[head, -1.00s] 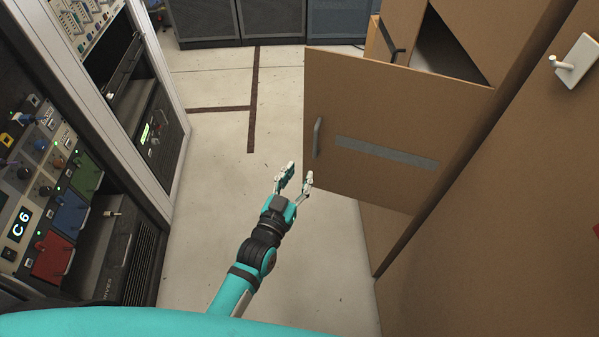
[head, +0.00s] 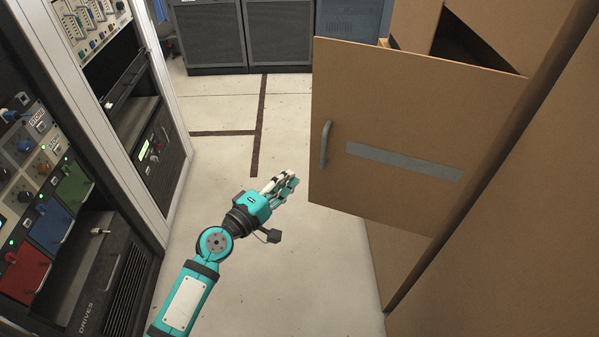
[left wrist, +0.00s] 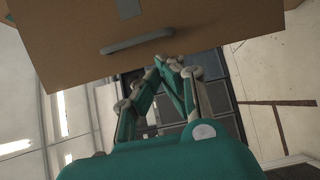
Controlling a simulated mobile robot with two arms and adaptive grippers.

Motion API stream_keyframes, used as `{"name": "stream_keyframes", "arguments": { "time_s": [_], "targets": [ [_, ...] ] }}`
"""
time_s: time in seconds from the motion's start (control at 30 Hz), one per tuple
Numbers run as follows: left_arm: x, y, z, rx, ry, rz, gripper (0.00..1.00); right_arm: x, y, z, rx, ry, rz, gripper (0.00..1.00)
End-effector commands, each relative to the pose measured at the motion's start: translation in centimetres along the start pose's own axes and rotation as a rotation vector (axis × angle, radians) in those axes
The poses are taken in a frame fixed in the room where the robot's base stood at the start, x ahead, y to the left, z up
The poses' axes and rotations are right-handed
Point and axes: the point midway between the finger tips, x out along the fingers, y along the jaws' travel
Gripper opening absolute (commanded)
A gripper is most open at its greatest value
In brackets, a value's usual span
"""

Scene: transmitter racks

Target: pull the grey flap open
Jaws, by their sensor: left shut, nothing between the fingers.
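A brown door panel (head: 400,120) with a grey handle (head: 326,145) and a grey strip (head: 404,161) stands swung out from the brown cupboard (head: 490,240) at the right. I see no flap that is plainly grey all over. In the left wrist view the panel (left wrist: 200,35) and its handle (left wrist: 137,41) are just beyond the fingers. My left gripper (head: 289,181) is shut and empty, below and left of the handle, apart from it in the head view. Its fingertips also show in the left wrist view (left wrist: 170,63). My right gripper is not in view.
A rack at the left holds green (head: 73,186), blue (head: 50,226) and red (head: 24,273) panels and a dark drives unit (head: 115,275). Dark cabinets (head: 280,38) stand at the back. The pale floor (head: 215,100) between rack and cupboard is clear.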

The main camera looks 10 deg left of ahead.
Motion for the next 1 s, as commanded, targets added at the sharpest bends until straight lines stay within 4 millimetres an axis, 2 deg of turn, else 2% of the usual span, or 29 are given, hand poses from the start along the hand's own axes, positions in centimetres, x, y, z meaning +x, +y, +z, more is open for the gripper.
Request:
{"name": "stream_keyframes", "arguments": {
  "time_s": [0.3,0.5,0.7,1.0],
  "targets": [
    [5.7,0.3,0.0,0.002,0.001,0.001,0.00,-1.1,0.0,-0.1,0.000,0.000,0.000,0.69],
    [8.4,0.2,0.0,0.003,0.002,0.001,0.00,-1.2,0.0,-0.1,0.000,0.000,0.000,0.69],
    [9.3,0.1,0.1,0.004,0.001,0.000,0.00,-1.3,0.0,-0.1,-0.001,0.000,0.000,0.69],
    [9.3,0.1,0.1,0.004,0.002,-0.001,0.00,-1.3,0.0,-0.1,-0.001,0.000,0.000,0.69]
  ]
}}
